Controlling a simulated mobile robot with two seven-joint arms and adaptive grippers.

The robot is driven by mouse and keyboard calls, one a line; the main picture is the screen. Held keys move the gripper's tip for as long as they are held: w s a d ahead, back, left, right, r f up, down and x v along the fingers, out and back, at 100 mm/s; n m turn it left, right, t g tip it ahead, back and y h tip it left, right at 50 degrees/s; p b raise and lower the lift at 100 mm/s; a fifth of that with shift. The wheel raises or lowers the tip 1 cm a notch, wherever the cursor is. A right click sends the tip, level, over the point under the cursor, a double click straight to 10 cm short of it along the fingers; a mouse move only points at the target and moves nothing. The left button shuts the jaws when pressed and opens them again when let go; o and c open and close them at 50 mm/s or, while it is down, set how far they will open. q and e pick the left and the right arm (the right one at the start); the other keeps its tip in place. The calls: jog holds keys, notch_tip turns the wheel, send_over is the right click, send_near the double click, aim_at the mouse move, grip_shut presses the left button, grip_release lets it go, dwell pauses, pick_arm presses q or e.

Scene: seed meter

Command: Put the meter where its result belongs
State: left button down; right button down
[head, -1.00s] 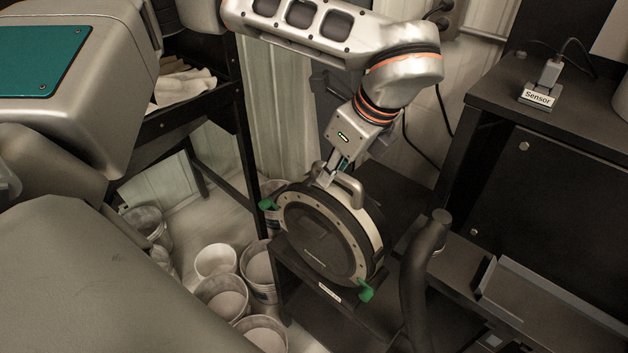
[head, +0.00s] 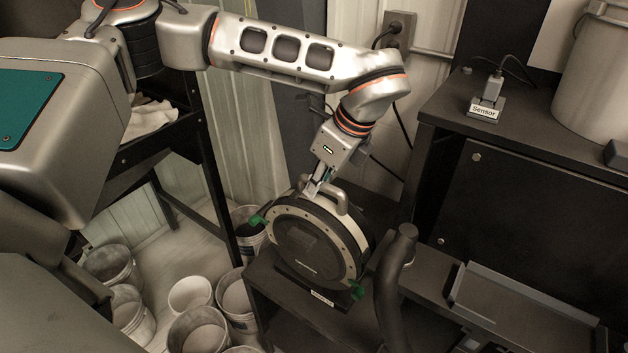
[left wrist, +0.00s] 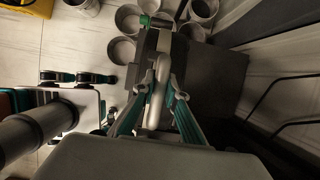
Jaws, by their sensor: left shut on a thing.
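The seed meter (head: 310,244) is a round dark disc housing with a pale studded rim, green tabs and a grey top handle (head: 337,197). It stands upright at a small dark shelf with a white label (head: 322,299); I cannot tell whether its base touches the shelf. My left gripper (head: 318,186) is above it, shut on the handle. In the left wrist view the fingers (left wrist: 155,100) sit on both sides of the handle, with the meter below. The label's text is too small to read. My right gripper is not in view.
A black bench (head: 440,100) at the right carries a plug labelled "Sensor" (head: 487,103) and a large pale bucket (head: 598,70). A grey tray (head: 520,308) lies on a lower ledge. A dark curved post (head: 393,285) stands just right of the meter. Several buckets (head: 190,294) crowd the floor left.

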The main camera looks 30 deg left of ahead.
pick_arm(q)
jog(key=shift+w, duration=0.1)
jog(key=shift+f, duration=0.15)
dwell(0.3)
jog(key=c, duration=2)
grip_release()
jog(key=shift+f, duration=0.1)
jog(key=shift+c, duration=0.2)
jog(key=v, duration=1.2)
jog(key=shift+s, duration=0.25)
jog(key=shift+s, duration=0.1)
